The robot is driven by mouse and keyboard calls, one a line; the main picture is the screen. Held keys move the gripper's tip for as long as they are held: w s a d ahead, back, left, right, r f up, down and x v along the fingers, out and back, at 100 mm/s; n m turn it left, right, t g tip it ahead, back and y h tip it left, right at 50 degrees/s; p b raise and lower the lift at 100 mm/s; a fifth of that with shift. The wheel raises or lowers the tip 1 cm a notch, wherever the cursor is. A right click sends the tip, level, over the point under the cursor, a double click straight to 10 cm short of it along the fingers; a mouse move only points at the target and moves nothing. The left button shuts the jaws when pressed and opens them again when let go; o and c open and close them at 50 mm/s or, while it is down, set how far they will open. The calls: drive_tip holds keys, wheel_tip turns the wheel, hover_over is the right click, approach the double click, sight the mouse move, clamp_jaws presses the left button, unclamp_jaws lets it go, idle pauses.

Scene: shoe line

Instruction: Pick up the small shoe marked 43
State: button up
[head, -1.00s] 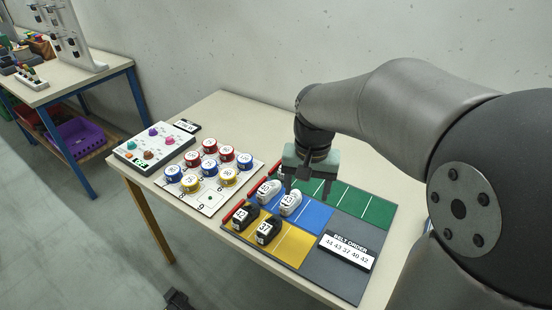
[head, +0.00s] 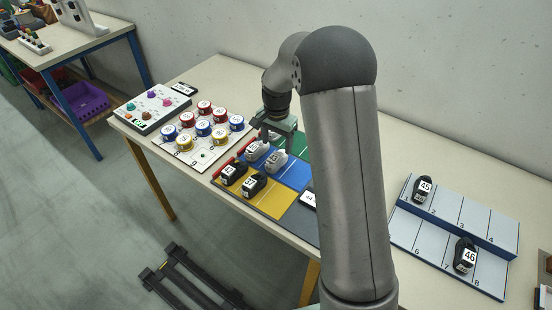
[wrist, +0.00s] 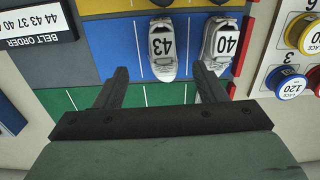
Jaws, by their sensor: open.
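The small shoe marked 43 (wrist: 162,48) is white and sits on the blue strip of the sorting mat. In the head view this shoe (head: 276,161) is the right one of two white shoes. The white shoe marked 40 (wrist: 220,45) is close beside it, nearer the red bar. My gripper (wrist: 160,72) is open and empty. Its fingers are apart, and in the wrist view the 43 shoe's toe shows between and ahead of their tips. The right fingertip appears close to the 40 shoe and overlaps its toe in the picture.
Two black shoes (head: 253,184) stand on the yellow strip. The belt order card (wrist: 38,22) lies on the mat's grey part. Lace tins (head: 203,128) stand on a board to the left. Shoes marked 45 (head: 422,189) and 46 (head: 465,255) stand on a numbered rack at right.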

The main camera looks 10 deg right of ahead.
sight(276, 155)
drive_tip(key=f, duration=0.2)
drive_tip(key=f+p, duration=0.1)
drive_tip(key=f, duration=0.1)
drive_tip(key=f+p, duration=0.1)
drive_tip(key=f, duration=0.2)
drive_tip(key=shift+w+f, duration=0.1)
drive_tip(key=shift+w, duration=0.2)
drive_tip(key=c, duration=1.1)
